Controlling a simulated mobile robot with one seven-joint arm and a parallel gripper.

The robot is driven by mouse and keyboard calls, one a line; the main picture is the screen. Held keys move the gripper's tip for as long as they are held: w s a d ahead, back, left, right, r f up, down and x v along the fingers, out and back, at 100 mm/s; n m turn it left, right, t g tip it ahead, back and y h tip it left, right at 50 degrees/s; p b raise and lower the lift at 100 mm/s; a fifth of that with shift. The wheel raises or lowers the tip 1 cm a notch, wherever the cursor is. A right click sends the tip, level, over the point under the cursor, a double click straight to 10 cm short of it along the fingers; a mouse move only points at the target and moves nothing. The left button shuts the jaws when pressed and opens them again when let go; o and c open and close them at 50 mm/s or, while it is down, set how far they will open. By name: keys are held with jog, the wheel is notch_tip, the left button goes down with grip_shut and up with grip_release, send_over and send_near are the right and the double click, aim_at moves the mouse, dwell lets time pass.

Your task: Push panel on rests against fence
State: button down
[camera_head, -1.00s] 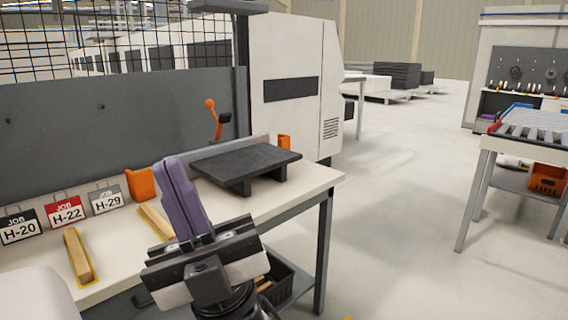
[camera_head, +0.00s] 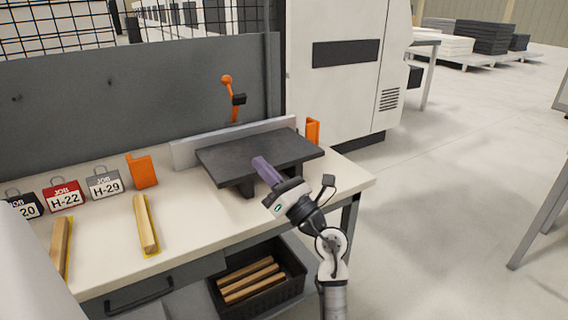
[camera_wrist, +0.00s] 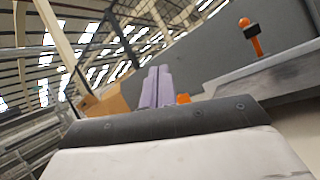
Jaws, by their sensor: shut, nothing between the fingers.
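The dark grey panel (camera_head: 290,149) lies flat on dark rests (camera_head: 246,188) on the workbench. The light grey fence (camera_head: 188,152) runs along the panel's back side. Whether the panel touches the fence is too small to tell. My gripper (camera_head: 257,162) has purple fingers, held together and empty, at the panel's front edge. The fingertips overlap the panel in the head view, and I cannot tell if they touch it. The purple fingers (camera_wrist: 155,87) also show in the wrist view, close together.
An orange-handled clamp (camera_head: 231,98) rises behind the fence. Orange brackets (camera_head: 142,171) (camera_head: 312,131) stand on the bench. Wooden strips (camera_head: 145,224) lie to the left near job tags (camera_head: 103,184). A black bin (camera_head: 262,290) with wooden strips sits below.

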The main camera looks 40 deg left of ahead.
jog(key=w+d+f+t+h+p, duration=0.1)
jog(key=w+f+t+h, duration=0.3)
jog(key=w+f, duration=0.45)
jog(key=t+h+p, duration=0.1)
jog(key=t+h, duration=0.1)
jog(key=h, duration=0.1)
send_near(278, 166)
jog(key=p+x, duration=0.3)
jog(key=x, duration=0.3)
jog(key=shift+w+a+r, duration=0.1)
jog(key=shift+a, duration=0.25)
jog(key=shift+a, duration=0.15)
